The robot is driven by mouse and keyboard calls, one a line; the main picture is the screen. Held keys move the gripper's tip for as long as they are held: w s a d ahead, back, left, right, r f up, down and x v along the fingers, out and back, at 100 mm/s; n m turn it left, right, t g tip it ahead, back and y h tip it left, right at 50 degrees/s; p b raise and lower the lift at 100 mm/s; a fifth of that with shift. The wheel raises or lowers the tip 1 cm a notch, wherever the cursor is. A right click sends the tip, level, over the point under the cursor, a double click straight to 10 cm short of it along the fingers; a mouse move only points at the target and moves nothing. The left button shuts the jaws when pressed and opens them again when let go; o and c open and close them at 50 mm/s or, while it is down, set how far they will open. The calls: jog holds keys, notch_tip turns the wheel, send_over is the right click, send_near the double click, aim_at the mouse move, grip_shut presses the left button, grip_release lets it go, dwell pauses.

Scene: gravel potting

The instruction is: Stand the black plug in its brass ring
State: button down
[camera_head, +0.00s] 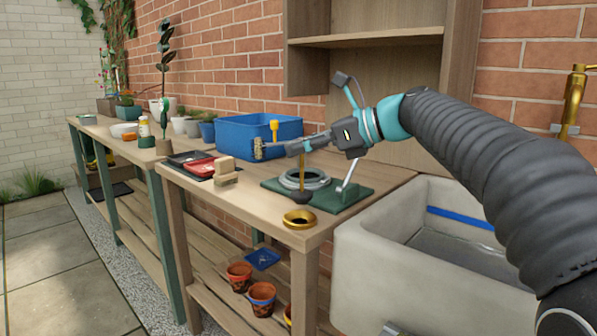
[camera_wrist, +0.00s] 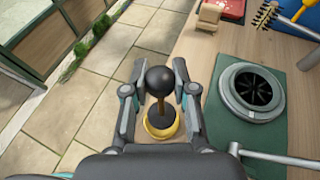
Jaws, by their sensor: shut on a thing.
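The black plug (camera_head: 301,197) hangs upright on a thin brass stem below my gripper (camera_head: 301,147). In the wrist view, my gripper (camera_wrist: 160,88) is shut on the plug's top, with a finger on each side of its black ball knob (camera_wrist: 160,79). The plug's dark lower end (camera_wrist: 157,116) shows beyond the stem. The brass ring (camera_head: 299,220) sits at the bench's front corner, just below the plug in the head view. In the wrist view the ring (camera_wrist: 161,133) shows around and beyond the plug's lower end. A small gap appears between plug and ring.
A green mat (camera_head: 345,198) with a round grey drain fitting (camera_wrist: 252,92) lies beside the ring. A wooden block (camera_head: 225,172), red tray (camera_head: 198,167) and blue bin (camera_head: 250,133) stand farther back. The stone sink (camera_head: 375,245) is to the right.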

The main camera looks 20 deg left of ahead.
aim_at(300, 191)
jog(key=shift+a+f, duration=0.25)
jog(key=shift+f, duration=0.1)
jog(key=shift+f+b, duration=0.65)
jog(key=shift+f, duration=1.1)
jog(key=shift+f, duration=0.15)
jog(key=c, duration=0.9)
grip_release()
jog(key=shift+c, duration=0.2)
jog(key=shift+d+r, duration=0.1)
jog(key=shift+r, duration=0.1)
jog(key=p+v, duration=0.1)
jog(key=v, duration=1.1)
jog(key=shift+s, duration=0.1)
